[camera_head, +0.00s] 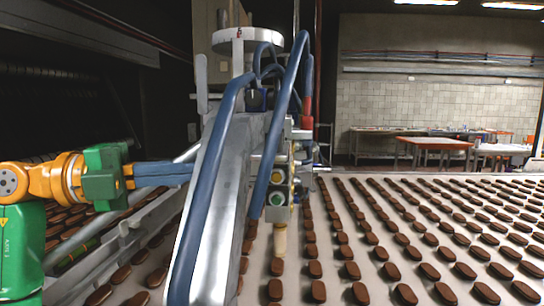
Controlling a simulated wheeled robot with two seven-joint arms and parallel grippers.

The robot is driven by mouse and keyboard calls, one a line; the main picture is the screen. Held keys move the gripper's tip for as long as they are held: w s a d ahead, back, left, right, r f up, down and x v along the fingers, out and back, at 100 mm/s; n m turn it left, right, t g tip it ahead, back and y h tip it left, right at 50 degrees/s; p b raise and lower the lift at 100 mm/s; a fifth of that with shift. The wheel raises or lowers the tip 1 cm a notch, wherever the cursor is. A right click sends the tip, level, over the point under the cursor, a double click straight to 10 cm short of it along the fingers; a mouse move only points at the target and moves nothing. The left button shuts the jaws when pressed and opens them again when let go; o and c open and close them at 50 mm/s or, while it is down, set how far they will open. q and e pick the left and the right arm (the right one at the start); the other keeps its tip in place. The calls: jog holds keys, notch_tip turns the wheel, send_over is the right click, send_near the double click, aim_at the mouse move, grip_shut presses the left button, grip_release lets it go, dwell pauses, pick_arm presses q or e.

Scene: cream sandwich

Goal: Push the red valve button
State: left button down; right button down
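My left gripper (188,172), with dark blue fingers on a green and orange arm, reaches in from the left. Its fingers lie together with no gap visible, pointing right. They end beside the slanted metal beam of the machine (222,185). A small control block right of the beam carries a yellow button (278,176) and a green button (278,199). A red cylindrical part (306,108) stands above and behind this block. I cannot tell whether it is the red valve button. My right gripper is out of view.
Thick blue hoses (285,110) arch over the beam and block. A wide conveyor (420,190) with rows of brown biscuits spreads to the right. A metal rail (120,240) runs below my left arm. Tables (432,145) stand far back.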

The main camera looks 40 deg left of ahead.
pick_arm(q)
jog(key=w+d+p, duration=0.4)
jog(key=w+p, duration=0.4)
jog(key=w, duration=0.2)
jog(key=shift+w+r+p, duration=0.15)
jog(key=shift+w+p, duration=0.25)
